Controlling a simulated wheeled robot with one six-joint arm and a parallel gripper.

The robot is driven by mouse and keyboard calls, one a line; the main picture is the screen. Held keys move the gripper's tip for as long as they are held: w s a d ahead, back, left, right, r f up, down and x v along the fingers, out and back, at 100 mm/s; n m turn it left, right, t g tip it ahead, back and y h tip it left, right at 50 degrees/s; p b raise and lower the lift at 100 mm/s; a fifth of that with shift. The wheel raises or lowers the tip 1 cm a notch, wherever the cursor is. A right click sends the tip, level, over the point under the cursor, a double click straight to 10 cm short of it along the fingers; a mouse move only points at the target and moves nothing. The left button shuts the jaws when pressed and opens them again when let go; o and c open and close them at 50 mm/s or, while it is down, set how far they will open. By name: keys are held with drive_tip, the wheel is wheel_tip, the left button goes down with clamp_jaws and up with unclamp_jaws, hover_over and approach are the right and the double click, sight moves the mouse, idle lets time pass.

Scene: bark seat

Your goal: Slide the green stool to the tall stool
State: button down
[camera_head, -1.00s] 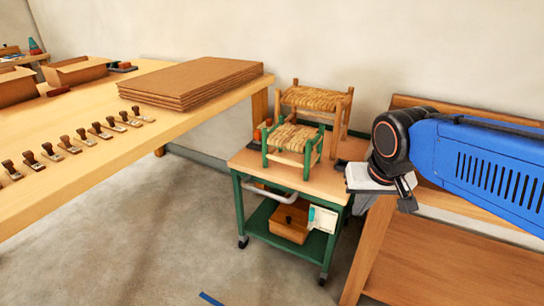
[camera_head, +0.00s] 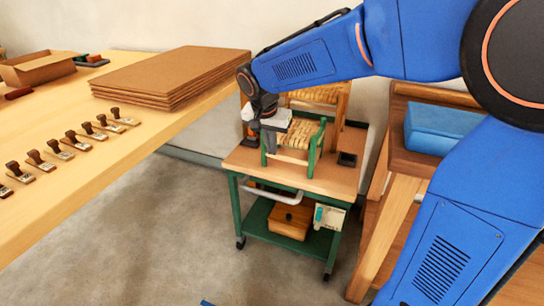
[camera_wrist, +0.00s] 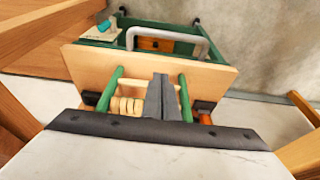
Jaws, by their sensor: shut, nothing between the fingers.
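The green stool (camera_head: 301,137), with green legs and a woven seat, stands on the wooden top of a green trolley (camera_head: 330,176). The taller wooden stool (camera_head: 318,95), also woven, stands behind it, partly hidden by my arm. My gripper (camera_head: 268,138) is shut and empty at the left side of the green stool, pointing down. In the wrist view my gripper's fingers (camera_wrist: 162,97) are together, close beside a green leg (camera_wrist: 185,100) of the green stool. I cannot tell whether they touch it. The tall stool is not clear in the wrist view.
A dark small box (camera_head: 347,159) sits on the trolley top at right. A workbench with stacked cork sheets (camera_head: 170,75) and several stamps (camera_head: 75,140) is at left. A wooden bench with a blue block (camera_head: 440,130) is at right. The trolley has a front handle (camera_head: 270,194).

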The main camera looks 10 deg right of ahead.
drive_tip(key=w+d+f, duration=0.1)
drive_tip(key=f, duration=0.2)
drive_tip(key=w+d+f, duration=0.1)
drive_tip(key=w+f, duration=0.1)
drive_tip(key=f, duration=0.1)
drive_tip(key=w+d+f, duration=0.1)
drive_tip(key=w+f, duration=0.1)
drive_tip(key=f, duration=0.1)
drive_tip(key=shift+w+f, duration=0.15)
drive_tip(key=shift+f, duration=0.25)
drive_tip(key=shift+w+d, duration=0.3)
drive_tip(key=shift+w, duration=0.05)
drive_tip(key=w+d, duration=0.3)
drive_tip(key=w, duration=0.1)
drive_tip(key=w+d, duration=0.4)
drive_tip(key=w, duration=0.1)
drive_tip(key=w+d, duration=0.3)
drive_tip(key=w, duration=0.2)
drive_tip(key=shift+d, duration=0.25)
